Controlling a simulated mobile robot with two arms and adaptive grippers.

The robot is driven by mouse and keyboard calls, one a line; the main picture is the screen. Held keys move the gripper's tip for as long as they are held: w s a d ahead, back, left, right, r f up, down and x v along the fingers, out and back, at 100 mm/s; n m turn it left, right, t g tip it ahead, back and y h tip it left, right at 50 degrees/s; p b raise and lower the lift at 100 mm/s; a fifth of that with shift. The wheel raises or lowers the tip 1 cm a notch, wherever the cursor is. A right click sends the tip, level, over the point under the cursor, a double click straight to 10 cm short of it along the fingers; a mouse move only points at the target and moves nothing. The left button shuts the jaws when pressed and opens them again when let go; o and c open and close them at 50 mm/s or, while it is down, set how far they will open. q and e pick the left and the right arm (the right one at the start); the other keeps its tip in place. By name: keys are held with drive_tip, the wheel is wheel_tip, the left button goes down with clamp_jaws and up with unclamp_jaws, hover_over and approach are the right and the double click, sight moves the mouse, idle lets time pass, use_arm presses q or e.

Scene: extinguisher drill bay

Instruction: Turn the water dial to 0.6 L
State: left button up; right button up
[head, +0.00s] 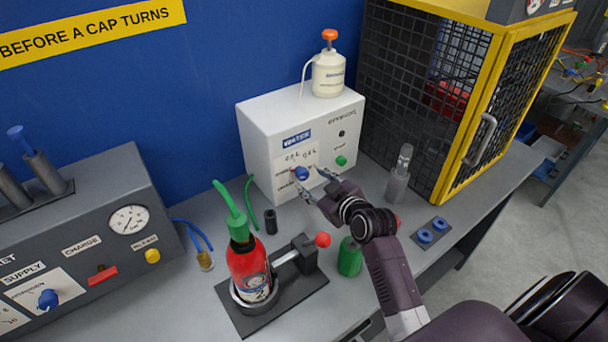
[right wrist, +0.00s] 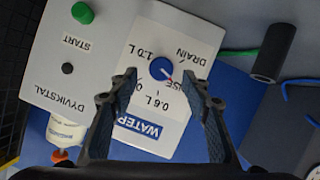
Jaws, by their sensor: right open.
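The water dial is a blue knob (head: 302,173) on the front of a white WATER box (head: 262,122). In the right wrist view the dial (right wrist: 161,68) appears upside down with its panel. A small red and white mark at its edge points to the lower right there. The 0.6 L label (right wrist: 164,103) lies below the dial in that view; a 1.0 L label and DRAIN lie above. My right gripper (head: 309,181) is open, its fingers either side of the dial in the wrist view (right wrist: 160,76); contact is not visible. My left gripper is not in view.
A green START button (head: 341,160) is beside the dial; a white pump bottle (head: 328,74) stands on the box. A red extinguisher (head: 248,265) stands in a clamp at front. A yellow-framed cage (head: 470,130) is at right. A green cylinder (head: 350,256) stands near my right arm.

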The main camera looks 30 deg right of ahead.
sight(305, 176)
drive_tip(key=x, duration=0.4)
drive_tip(key=shift+a, duration=0.1)
drive_tip(key=shift+w+f, duration=0.2)
drive_tip(key=shift+w, duration=0.1)
drive_tip(key=shift+w+p, duration=0.1)
drive_tip(key=shift+p, duration=0.2)
drive_tip(key=c, duration=0.6)
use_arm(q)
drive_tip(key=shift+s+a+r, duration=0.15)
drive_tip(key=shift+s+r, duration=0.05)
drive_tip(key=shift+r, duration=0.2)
use_arm(e)
drive_tip(key=shift+f, duration=0.1)
drive_tip(key=c, duration=0.6)
